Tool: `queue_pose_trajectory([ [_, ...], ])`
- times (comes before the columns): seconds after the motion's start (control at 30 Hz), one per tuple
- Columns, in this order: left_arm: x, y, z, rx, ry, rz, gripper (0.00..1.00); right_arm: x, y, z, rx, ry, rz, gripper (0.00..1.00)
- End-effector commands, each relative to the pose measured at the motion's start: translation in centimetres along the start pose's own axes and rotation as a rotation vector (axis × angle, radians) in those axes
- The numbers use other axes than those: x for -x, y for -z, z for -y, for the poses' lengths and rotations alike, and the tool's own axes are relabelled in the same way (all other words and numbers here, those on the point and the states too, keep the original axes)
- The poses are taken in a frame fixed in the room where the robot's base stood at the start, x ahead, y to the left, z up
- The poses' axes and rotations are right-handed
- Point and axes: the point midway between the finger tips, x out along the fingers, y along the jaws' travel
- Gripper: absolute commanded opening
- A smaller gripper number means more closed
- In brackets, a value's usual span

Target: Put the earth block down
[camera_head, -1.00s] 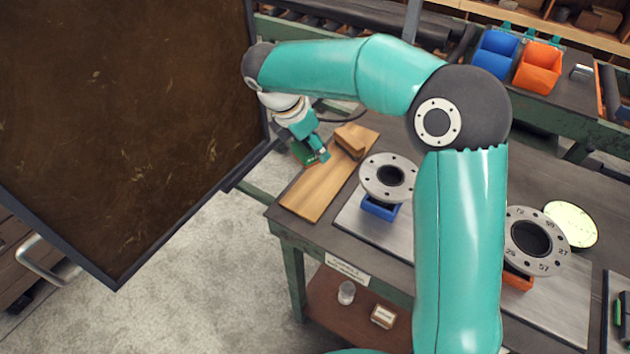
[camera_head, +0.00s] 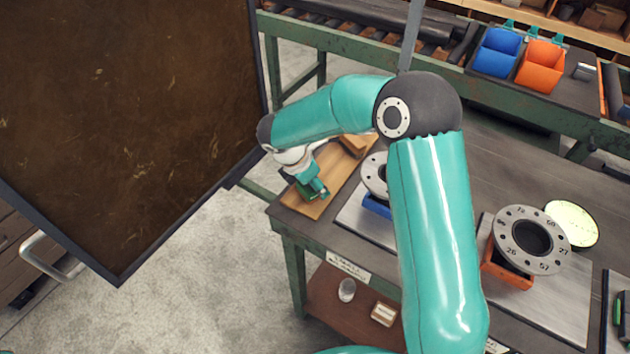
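My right arm comes up from the bottom right and bends over to the left. Its gripper (camera_head: 316,190) is low over the front part of a wooden board (camera_head: 304,208) on the bench. A small dark green block (camera_head: 305,191), seemingly the earth block, sits at the fingers and appears held. The fingers and wrist partly hide it. I cannot tell whether its underside touches the board. My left gripper is not in view.
A brown wooden block (camera_head: 354,144) lies on the board's far end. A flanged part (camera_head: 375,175) on a blue support (camera_head: 377,206) is partly hidden by my arm. Another flange (camera_head: 531,240) stands on an orange support (camera_head: 507,268). A large dark panel (camera_head: 120,120) stands at left.

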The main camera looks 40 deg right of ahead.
Motion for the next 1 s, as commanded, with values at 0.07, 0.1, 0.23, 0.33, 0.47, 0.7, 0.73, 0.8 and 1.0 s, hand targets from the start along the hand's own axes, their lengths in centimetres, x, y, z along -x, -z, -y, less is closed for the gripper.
queue_pose_trajectory([
  [0.07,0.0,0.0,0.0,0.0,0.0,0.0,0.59,0.1,-0.1,-0.1,-0.001,-0.003,0.001,0.0],
  [0.1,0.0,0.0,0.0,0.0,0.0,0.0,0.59,0.1,-0.1,-0.1,-0.001,-0.003,0.001,0.0],
  [0.23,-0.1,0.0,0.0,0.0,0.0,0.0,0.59,0.0,0.0,-0.1,-0.001,-0.003,0.001,0.0],
  [0.33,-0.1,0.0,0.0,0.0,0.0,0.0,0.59,-0.1,0.0,0.0,0.0,-0.001,0.0,0.68],
  [0.47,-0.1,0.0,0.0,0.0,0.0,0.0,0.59,-0.1,0.0,0.0,0.0,-0.001,0.0,0.83],
  [0.7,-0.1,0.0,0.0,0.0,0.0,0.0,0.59,-0.1,0.0,0.0,0.0,-0.001,0.0,0.83],
  [0.73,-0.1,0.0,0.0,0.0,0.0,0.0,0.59,0.0,0.0,0.0,0.0,-0.001,0.0,0.83],
  [0.8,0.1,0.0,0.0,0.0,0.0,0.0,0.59,0.2,0.0,-0.1,0.0,-0.001,0.0,0.83],
  [1.0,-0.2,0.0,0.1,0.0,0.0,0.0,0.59,2.3,0.0,-0.2,0.0,-0.006,0.0,0.83],
])
